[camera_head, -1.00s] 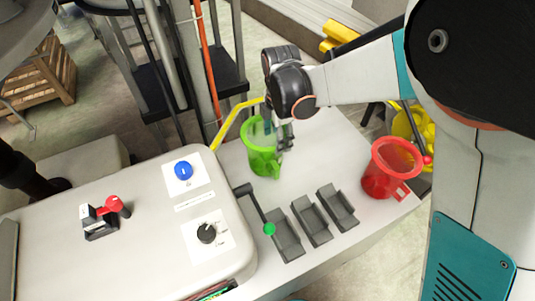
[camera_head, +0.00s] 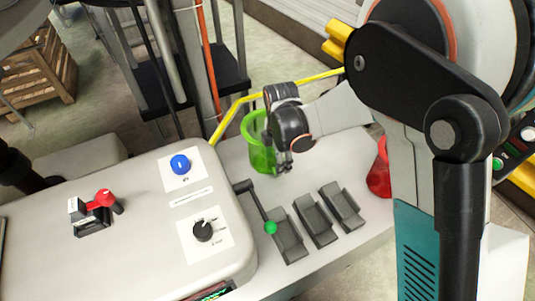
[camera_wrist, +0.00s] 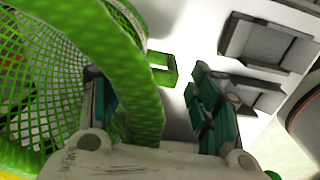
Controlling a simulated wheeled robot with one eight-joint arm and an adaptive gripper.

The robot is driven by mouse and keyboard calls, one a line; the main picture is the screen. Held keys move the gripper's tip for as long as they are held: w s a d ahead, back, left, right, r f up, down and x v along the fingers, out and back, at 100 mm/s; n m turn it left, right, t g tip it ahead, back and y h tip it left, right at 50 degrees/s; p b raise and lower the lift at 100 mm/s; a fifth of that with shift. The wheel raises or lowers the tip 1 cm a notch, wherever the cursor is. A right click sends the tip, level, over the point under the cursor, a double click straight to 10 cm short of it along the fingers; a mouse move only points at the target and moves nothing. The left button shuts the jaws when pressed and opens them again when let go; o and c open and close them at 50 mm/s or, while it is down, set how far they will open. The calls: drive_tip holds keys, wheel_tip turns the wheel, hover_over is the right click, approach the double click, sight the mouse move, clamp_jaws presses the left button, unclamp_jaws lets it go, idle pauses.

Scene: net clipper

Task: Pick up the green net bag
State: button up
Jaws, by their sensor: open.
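The green net bag (camera_head: 257,148) stands upright on the light table, left of my gripper (camera_head: 283,163). In the wrist view, the bag's mesh (camera_wrist: 40,75) fills the left side and its thick green rim (camera_wrist: 128,50) curves down between the fingers. A green tab (camera_wrist: 165,68) sticks out from the bag. My gripper (camera_wrist: 150,88) is open: the left finger is on the mesh side of the rim and the right finger is outside it, apart from the rim. My wrist hides part of the bag in the head view.
A red bag (camera_head: 379,172) stands at the right, partly hidden by my arm. A control box (camera_head: 130,235) fills the left. A yellow rail (camera_head: 285,86) runs behind.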

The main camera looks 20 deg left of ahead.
drive_tip(key=shift+f, duration=0.3)
drive_tip(key=shift+r, duration=0.1)
drive_tip(key=c, duration=1.1)
